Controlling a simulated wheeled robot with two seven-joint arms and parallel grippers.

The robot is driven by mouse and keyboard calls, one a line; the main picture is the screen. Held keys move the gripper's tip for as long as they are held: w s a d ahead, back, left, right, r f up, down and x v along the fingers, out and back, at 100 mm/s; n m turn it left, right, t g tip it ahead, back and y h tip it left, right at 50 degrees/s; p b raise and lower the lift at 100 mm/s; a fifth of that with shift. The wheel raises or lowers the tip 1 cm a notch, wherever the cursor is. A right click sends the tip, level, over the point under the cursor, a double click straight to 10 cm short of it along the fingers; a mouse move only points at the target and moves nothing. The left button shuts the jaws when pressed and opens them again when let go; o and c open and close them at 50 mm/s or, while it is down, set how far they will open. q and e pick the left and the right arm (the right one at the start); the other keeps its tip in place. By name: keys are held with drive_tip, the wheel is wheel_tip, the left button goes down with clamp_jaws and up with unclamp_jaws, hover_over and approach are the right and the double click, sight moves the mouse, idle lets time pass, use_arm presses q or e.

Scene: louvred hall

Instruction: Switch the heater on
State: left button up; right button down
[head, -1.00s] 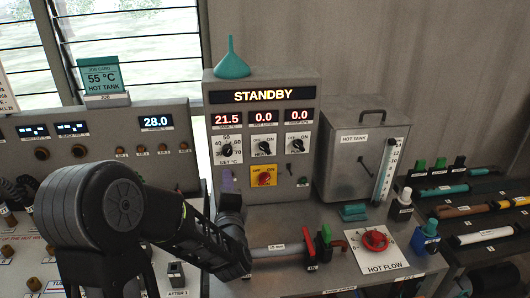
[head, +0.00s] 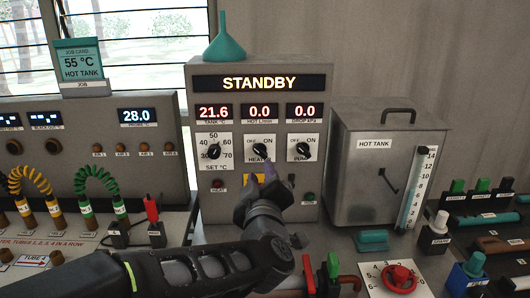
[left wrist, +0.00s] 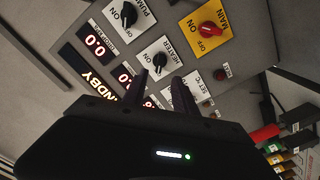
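The heater switch (head: 260,149) is a black knob on a white OFF/ON plate in the middle of the grey control panel (head: 320,80). My left gripper (head: 260,180) is just below it and in front of the panel, covering most of the yellow main switch plate (head: 250,180). In the left wrist view the heater switch (left wrist: 160,63) lies between and beyond the tips of my open, empty left gripper (left wrist: 161,80). I cannot tell whether the fingers touch the knob. The display (head: 260,83) reads STANDBY. My right gripper is not in view.
The pump switch (head: 303,150) is close on the right, the temperature dial (head: 213,152) on the left. The main switch's red handle (left wrist: 209,30) shows in the wrist view. A metal hot tank (head: 370,175) stands right; a teal funnel (head: 225,40) sits on the panel.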

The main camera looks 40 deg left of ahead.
sight(260, 154)
use_arm(q)
drive_tip(key=shift+w, duration=0.1)
idle(0.4)
drive_tip(key=shift+b+x, duration=0.6)
drive_tip(key=shift+x, duration=4.4)
drive_tip(key=shift+c, duration=0.4)
clamp_jaws()
